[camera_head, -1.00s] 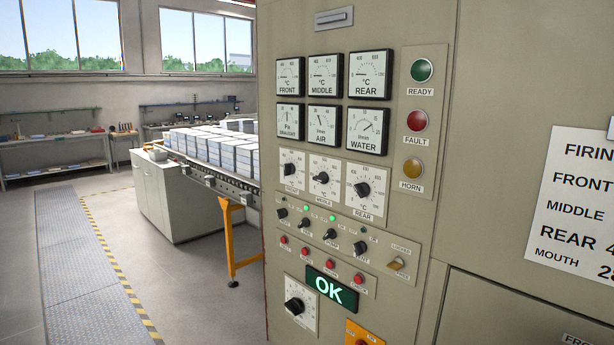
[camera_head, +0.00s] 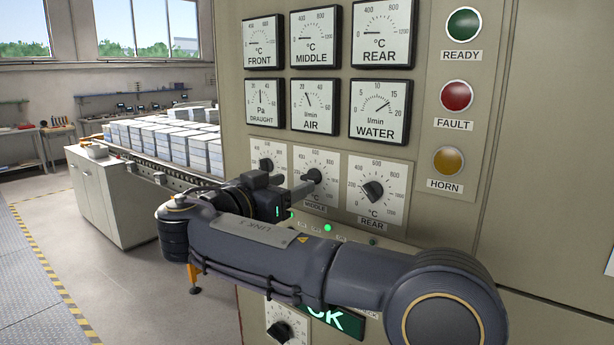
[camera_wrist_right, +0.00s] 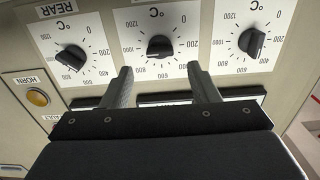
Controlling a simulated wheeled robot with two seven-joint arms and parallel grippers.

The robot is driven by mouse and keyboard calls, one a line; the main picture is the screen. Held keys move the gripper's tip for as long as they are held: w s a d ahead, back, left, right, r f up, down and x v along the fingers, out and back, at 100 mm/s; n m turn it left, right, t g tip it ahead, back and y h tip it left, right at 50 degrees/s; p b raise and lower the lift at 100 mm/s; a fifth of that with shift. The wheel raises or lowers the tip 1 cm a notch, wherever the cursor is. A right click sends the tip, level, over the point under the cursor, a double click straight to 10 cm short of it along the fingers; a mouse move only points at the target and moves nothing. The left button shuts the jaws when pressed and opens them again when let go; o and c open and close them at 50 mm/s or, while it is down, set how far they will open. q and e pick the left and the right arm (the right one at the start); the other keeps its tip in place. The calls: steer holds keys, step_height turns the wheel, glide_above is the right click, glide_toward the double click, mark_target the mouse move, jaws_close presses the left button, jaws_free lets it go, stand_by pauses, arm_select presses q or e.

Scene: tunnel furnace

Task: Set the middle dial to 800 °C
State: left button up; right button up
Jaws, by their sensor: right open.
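The middle dial (camera_head: 313,176) is a black knob on a white scale plate marked MIDDLE, between the front and rear dials. It also shows upside down at the top centre of the right wrist view (camera_wrist_right: 160,46). I cannot read its exact setting. My right gripper (camera_head: 303,190) is at the middle dial in the head view and partly hides its plate. In the right wrist view its two fingers (camera_wrist_right: 163,76) are open and empty, pointing at the dial, one toward each side of the knob. I see no clear contact. My left gripper is not in view.
The rear dial (camera_head: 373,191) and front dial (camera_head: 266,164) are close on either side. Gauges (camera_head: 316,38) sit above. The green ready (camera_head: 464,24), red fault (camera_head: 456,95) and amber horn (camera_head: 449,160) lamps are at right. My right arm covers the lower panel.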

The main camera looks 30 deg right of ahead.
mark_target(307, 178)
steer(key=p+x, duration=0.1)
steer(key=x, duration=0.4)
steer(key=shift+w+d, duration=0.1)
steer(key=shift+f, duration=0.1)
steer(key=c, duration=1)
